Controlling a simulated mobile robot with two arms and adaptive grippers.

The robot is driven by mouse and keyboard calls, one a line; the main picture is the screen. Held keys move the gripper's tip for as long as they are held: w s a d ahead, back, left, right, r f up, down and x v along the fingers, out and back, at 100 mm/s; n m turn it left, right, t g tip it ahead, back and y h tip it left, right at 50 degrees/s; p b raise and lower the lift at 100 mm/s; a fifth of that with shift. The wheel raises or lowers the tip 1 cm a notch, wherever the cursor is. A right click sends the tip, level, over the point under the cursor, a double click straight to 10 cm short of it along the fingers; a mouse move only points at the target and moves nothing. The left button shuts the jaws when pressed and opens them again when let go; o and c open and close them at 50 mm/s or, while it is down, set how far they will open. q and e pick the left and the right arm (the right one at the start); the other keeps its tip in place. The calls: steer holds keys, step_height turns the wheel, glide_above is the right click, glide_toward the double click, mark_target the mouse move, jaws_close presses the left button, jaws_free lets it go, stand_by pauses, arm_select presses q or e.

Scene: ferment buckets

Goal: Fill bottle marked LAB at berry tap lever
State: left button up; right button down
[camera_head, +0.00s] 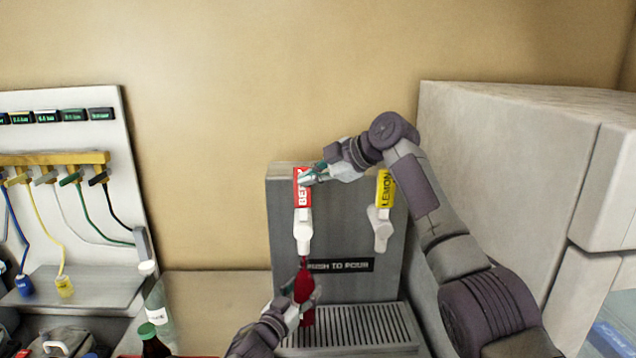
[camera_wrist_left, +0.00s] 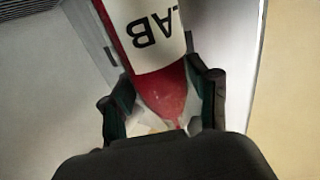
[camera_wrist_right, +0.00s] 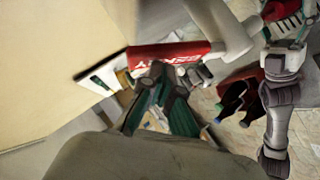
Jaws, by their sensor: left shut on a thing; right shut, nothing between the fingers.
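The bottle marked LAB (camera_wrist_left: 155,35) looks red inside, and its white label faces the left wrist camera. My left gripper (camera_head: 302,302) is shut on the bottle (camera_head: 304,284) and holds it upright below the white berry tap spout (camera_head: 303,236), its narrow top close under the spout. The red berry tap lever (camera_head: 302,186) stands above that spout and also shows in the right wrist view (camera_wrist_right: 170,54). My right gripper (camera_head: 312,176) is shut and empty, its fingertips at the lever and partly covering its lettering. I cannot tell whether they touch it or whether liquid runs.
The yellow lemon tap lever (camera_head: 385,189) stands right of the berry tap on the grey dispenser (camera_head: 340,284). A slotted drip tray (camera_head: 350,328) lies below. Bottles, including a green-capped one (camera_head: 150,340), stand at lower left. A large pale cabinet (camera_head: 510,150) is on the right.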

arm_select(q)
steer(key=shift+w+r, duration=0.1)
steer(key=shift+w, duration=0.1)
arm_select(e)
steer(key=v, duration=1.2)
steer(key=shift+r, duration=0.1)
stand_by(0.8)
